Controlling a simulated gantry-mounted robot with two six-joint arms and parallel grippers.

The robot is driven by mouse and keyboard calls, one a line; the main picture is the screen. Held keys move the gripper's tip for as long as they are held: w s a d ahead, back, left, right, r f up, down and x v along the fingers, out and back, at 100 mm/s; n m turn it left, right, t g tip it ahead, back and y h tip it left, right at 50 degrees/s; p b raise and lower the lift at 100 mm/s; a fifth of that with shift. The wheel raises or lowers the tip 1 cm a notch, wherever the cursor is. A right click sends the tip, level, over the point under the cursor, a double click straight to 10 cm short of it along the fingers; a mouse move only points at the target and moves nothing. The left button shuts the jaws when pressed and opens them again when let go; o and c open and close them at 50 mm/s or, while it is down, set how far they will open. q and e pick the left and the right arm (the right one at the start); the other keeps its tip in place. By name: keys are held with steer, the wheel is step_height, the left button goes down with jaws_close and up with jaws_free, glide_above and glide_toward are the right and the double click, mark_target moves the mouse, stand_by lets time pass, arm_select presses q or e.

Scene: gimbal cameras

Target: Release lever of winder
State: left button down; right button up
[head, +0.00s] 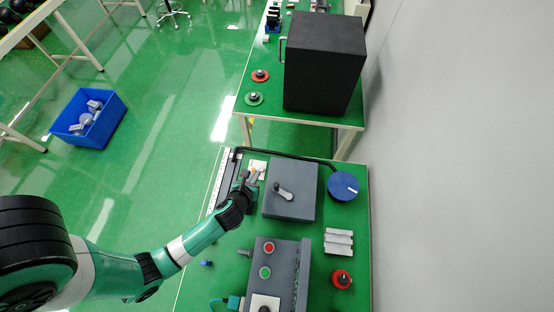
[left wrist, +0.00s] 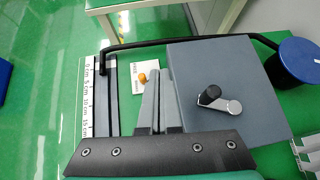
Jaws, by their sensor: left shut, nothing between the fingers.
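The winder appears to be the grey box (head: 303,205) in the middle of the near green table. It also shows in the left wrist view (left wrist: 250,65). Its lever, a short silver crank (head: 283,190) with a dark knob, lies on the top face; it shows in the left wrist view too (left wrist: 219,103). My left gripper (head: 250,178) is shut and empty beside the box's left side, apart from the lever. In the left wrist view its fingers (left wrist: 158,75) point away from me, left of the box. My right gripper is not in view.
A white plate with an orange knob (left wrist: 142,78) lies beyond my left fingertips. A black bar (left wrist: 180,40) runs behind the box. A blue round knob (head: 342,186), silver blocks (head: 338,242) and a button box (head: 270,260) surround it. A black cabinet (head: 325,62) stands behind.

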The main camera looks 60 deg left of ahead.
arm_select(q)
steer(key=shift+g, duration=0.6)
steer(key=s+f+b, duration=0.1)
steer(key=s+f, duration=0.4)
steer(key=shift+s+f+b, duration=0.2)
steer(key=shift+f+b, duration=0.05)
steer(key=shift+b, duration=0.1)
steer(key=b+x, duration=0.4)
steer(key=x, duration=0.6)
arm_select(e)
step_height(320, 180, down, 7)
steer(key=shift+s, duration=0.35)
arm_select(q)
steer(key=shift+d, duration=0.1)
